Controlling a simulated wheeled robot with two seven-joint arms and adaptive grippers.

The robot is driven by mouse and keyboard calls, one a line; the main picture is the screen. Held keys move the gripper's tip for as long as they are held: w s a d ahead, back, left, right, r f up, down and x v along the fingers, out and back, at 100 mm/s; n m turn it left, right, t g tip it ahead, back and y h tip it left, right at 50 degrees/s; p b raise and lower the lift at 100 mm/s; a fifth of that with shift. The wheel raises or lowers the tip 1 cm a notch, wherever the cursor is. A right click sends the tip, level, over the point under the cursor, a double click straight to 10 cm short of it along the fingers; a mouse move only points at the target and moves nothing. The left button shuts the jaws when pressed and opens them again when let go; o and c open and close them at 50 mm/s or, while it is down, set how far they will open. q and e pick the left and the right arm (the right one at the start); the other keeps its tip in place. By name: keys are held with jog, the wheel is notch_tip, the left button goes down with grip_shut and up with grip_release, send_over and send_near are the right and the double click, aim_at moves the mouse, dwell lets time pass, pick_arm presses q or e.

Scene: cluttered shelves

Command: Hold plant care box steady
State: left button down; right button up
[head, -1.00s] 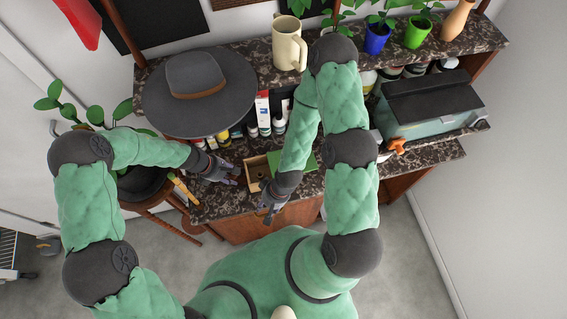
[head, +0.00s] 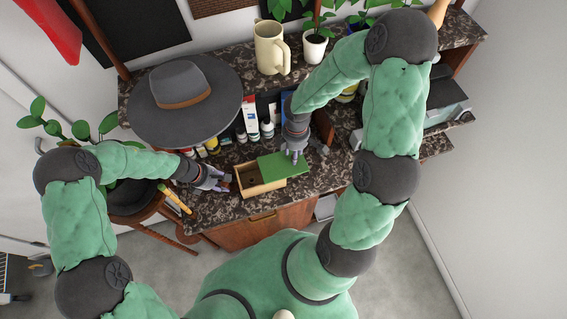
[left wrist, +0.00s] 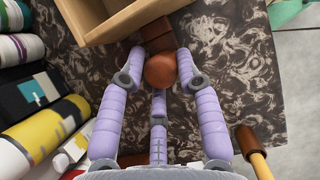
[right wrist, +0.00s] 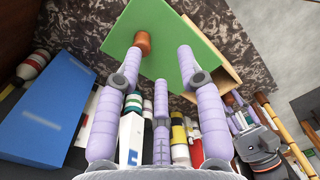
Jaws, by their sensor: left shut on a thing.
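The plant care box is a light wooden box (head: 262,188) with a green lid (head: 284,164), standing on the dark marbled counter. The lid lies across its right part and the left part is open. My left gripper (head: 226,181) is at the box's left end. In the left wrist view its fingers are shut around a round brown knob (left wrist: 160,71) beside the box wall (left wrist: 118,18). My right gripper (head: 293,158) is over the green lid. In the right wrist view its fingers are apart, with the lid's brown knob (right wrist: 142,42) near the left finger.
Several bottles and tubes (head: 252,118) stand behind the box. A cream mug (head: 269,48) and potted plants stand on the upper shelf. A blue box (right wrist: 42,115) is near my right gripper.

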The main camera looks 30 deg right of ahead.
aim_at(283, 162)
jog(key=shift+w+d+r, duration=0.55)
jog(key=shift+w+d, duration=0.15)
jog(key=shift+w, duration=0.05)
jog(key=shift+d+f, duration=0.1)
jog(key=shift+f, duration=3.35)
grip_shut()
